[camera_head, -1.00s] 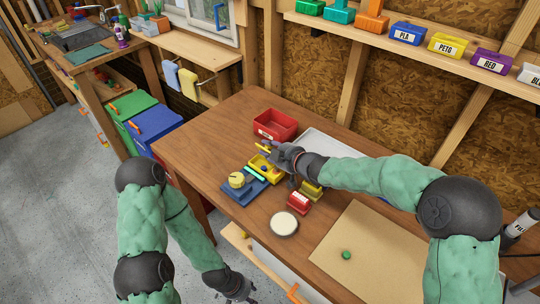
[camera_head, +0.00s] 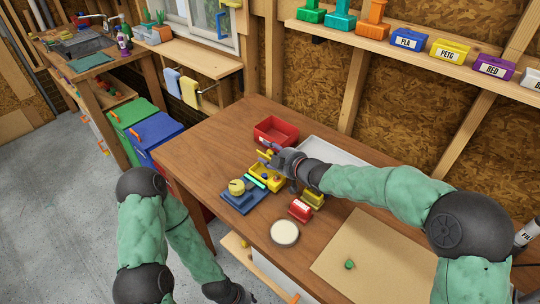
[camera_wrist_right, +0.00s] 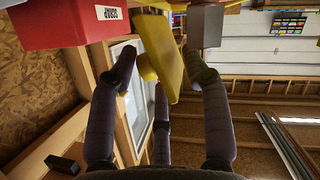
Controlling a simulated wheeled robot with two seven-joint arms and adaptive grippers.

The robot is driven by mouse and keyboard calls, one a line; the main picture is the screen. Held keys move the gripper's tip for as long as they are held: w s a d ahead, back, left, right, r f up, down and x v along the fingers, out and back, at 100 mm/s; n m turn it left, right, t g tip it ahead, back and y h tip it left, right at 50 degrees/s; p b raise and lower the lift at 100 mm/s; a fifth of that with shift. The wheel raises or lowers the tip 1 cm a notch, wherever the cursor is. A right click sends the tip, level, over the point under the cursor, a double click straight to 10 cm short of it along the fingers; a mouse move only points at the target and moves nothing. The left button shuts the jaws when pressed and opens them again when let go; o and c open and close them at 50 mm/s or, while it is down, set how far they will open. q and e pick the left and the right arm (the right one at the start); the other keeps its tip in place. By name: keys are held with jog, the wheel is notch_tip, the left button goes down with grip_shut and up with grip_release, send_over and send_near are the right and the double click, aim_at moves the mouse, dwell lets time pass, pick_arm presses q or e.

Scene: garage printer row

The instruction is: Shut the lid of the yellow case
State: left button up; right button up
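The yellow case (camera_head: 262,178) stands on the wooden bench, with its lid (camera_head: 263,155) up at the back. My right gripper (camera_head: 274,160) is at the lid and hides part of the case. In the right wrist view, the yellow lid (camera_wrist_right: 159,50) lies between the spread fingers of my right gripper (camera_wrist_right: 160,65). The fingers are apart; firm contact with the lid is not clear. My left gripper (camera_head: 236,293) is low at the bottom of the head view, away from the case, too small and dark to read.
A red bin (camera_head: 276,130) stands just behind the case. A blue tray (camera_head: 238,203) with a round yellow thing sits in front-left. A red block (camera_head: 300,210), a white round dish (camera_head: 285,233) and a tan mat (camera_head: 335,260) lie nearer. The bench's left part is clear.

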aim_at(270, 155)
notch_tip(270, 155, up, 10)
dwell(0.7)
jog(key=shift+f, duration=0.1)
